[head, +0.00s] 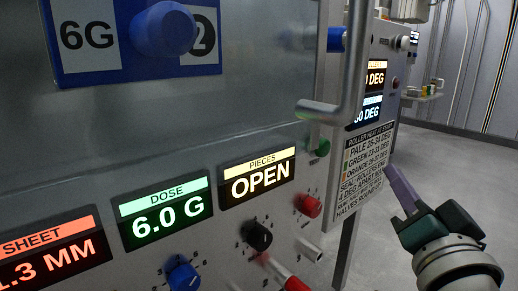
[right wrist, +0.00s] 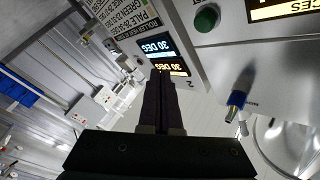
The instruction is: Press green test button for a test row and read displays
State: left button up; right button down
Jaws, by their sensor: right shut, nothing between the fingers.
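The green button (head: 319,147) sits on the machine's front panel near its right edge, below the bar handle; it also shows in the right wrist view (right wrist: 206,18). Three displays are lit: SHEET (head: 52,252) ends in ".3 MM" with its left part cut off, DOSE (head: 163,213) reads 6.0 G, and PIECES (head: 257,178) reads OPEN. My right gripper (head: 389,170) is shut and empty, right of the panel and clear of the button. In the right wrist view its closed fingers (right wrist: 160,78) point toward two displays reading 30 DEG (right wrist: 157,46). My left gripper is not in view.
A metal bar handle (head: 350,75) juts out above the button. A roller heat chart (head: 363,170) is on the side unit behind. Open floor lies to the right.

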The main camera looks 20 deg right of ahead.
aim_at(324, 148)
jog(key=shift+w, duration=0.1)
jog(key=w+a+b, duration=0.2)
jog(key=w+a, duration=0.1)
jog(key=w, duration=0.5)
jog(key=shift+a, duration=0.2)
dwell(0.7)
dwell(0.9)
jog(key=shift+w+b, duration=0.1)
jog(key=shift+b, duration=0.2)
jog(key=shift+w+a, duration=0.15)
jog(key=shift+w, duration=0.2)
